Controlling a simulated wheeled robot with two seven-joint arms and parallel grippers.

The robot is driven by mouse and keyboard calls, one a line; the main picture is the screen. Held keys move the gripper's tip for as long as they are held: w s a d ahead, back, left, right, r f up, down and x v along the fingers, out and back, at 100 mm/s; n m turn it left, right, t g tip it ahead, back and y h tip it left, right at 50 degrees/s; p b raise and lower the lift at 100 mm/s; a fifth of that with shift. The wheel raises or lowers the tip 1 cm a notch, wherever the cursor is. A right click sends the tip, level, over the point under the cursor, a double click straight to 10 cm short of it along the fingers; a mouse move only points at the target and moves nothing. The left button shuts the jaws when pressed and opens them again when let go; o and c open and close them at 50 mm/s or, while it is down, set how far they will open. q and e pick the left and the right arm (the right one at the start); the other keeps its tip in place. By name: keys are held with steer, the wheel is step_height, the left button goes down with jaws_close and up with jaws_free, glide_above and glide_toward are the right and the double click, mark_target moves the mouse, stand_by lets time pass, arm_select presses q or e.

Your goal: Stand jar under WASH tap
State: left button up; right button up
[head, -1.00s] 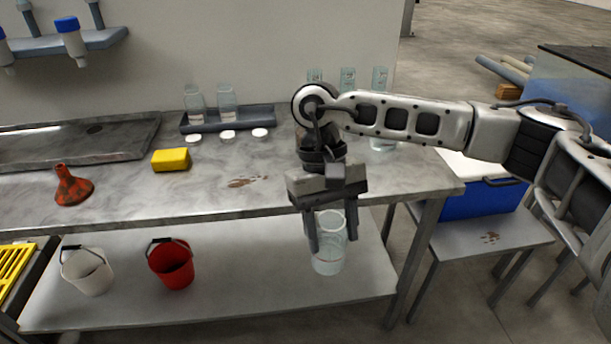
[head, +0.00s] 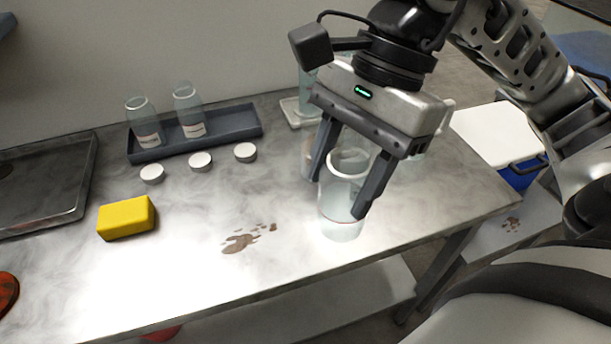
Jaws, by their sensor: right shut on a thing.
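A clear jar-like vessel (head: 343,218) with a pale rim is between the fingers of my right gripper (head: 341,196), which is shut on it. It is upright, over the right part of the bench top; I cannot tell whether its base touches the bench. Two clear labelled bottles (head: 188,112) stand in a dark tray (head: 228,128) at the back of the bench. Neither the WASH tap nor my left gripper is in view.
Three white lids (head: 200,162) lie before the tray. A yellow sponge (head: 127,217), brown stain (head: 242,241) and dark shallow tray (head: 78,195) are to the left. More clear glassware (head: 306,88) is behind my gripper. A blue-and-white cooler (head: 497,135) stands beyond the bench's right end.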

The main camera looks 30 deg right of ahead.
steer(key=w+d+f, duration=0.1)
steer(key=w+f, duration=0.2)
steer(key=f, duration=0.1)
steer(key=w+d+f+p, duration=0.1)
steer(key=w+f, duration=0.3)
steer(key=w+d+f+p, duration=0.1)
steer(key=w+d+f, duration=0.1)
steer(key=w+f, duration=0.2)
steer(key=shift+d, duration=0.1)
steer(key=shift+f, duration=0.35)
steer(key=o, duration=1)
steer(key=shift+r, duration=0.15)
steer(key=shift+c, duration=0.2)
